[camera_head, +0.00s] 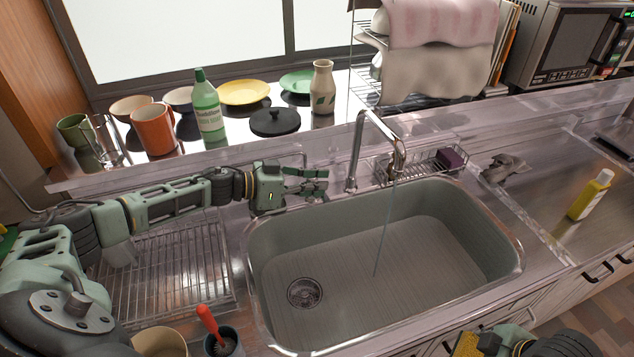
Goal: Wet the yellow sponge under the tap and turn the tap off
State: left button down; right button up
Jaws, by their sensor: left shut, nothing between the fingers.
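The chrome tap (357,150) stands behind the sink (262,235). A thin stream of water (386,235) runs from its spout into the basin. My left gripper (318,183) is shut and empty, just left of the tap's base. The tap handle cannot be made out clearly. The yellow sponge (467,345) is at the bottom edge of the view, partly cut off, in the fingers of my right gripper (483,343). It is in front of the sink, away from the water.
A wire caddy (410,168) with a purple sponge (450,158) sits right of the tap. A green bottle (207,108), mugs, plates and a vase (322,88) stand on the back ledge. A yellow bottle (590,195) is at right. The basin is empty.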

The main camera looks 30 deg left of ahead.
pick_arm(q)
jog(key=shift+s+d+f, duration=0.15)
jog(key=shift+s+f, duration=0.05)
jog(key=shift+f, duration=0.35)
jog(key=shift+s+d+f, duration=0.15)
jog(key=shift+s+f, duration=0.05)
jog(key=shift+f, duration=0.3)
pick_arm(e)
jog(key=shift+r, duration=0.2)
pick_arm(q)
notch_tip(320, 180, up, 5)
jog(key=p, duration=0.5)
pick_arm(e)
notch_tip(320, 180, up, 5)
jog(key=shift+w+d, duration=0.1)
jog(key=shift+f+b, duration=0.45)
jog(key=shift+f, duration=0.25)
jog(key=shift+f+b, duration=0.8)
jog(key=shift+b, duration=0.1)
jog(key=shift+f, duration=0.1)
pick_arm(q)
jog(key=v, duration=0.9)
jog(key=shift+s+a, duration=0.2)
jog(key=shift+a, duration=0.15)
jog(key=shift+r, duration=0.2)
